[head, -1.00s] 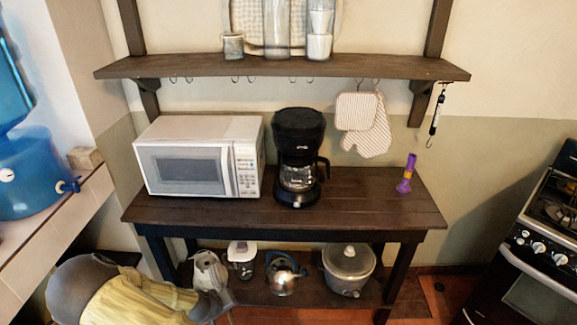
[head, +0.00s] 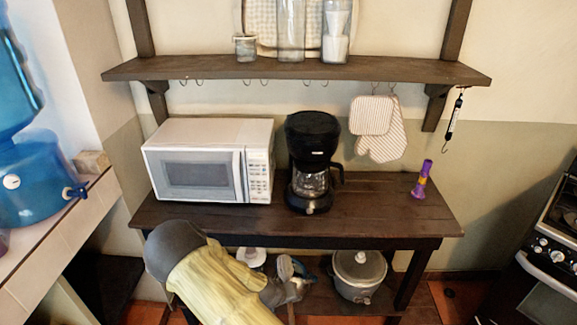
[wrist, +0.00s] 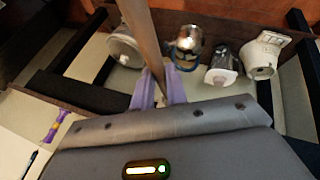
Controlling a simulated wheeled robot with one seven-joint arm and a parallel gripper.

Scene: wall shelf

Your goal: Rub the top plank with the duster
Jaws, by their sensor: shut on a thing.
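The top plank (head: 300,70) is a dark brown wall shelf on brackets, high in the head view. My gripper (wrist: 161,85) has purple fingers and is shut on a brown wooden stick, the duster's handle (wrist: 141,35). The handle runs up out of the wrist view; the duster's head is not seen. In the head view my gripper (head: 285,283) is low, in front of the lower table shelf and well below the plank, apart from it.
A cup (head: 246,47) and glass jars (head: 336,38) stand on the plank; mitts (head: 372,116) hang below it. A microwave (head: 208,160), coffee maker (head: 312,160) and purple-yellow object (head: 422,180) stand on the table (head: 385,210). A pot (head: 358,275) sits underneath.

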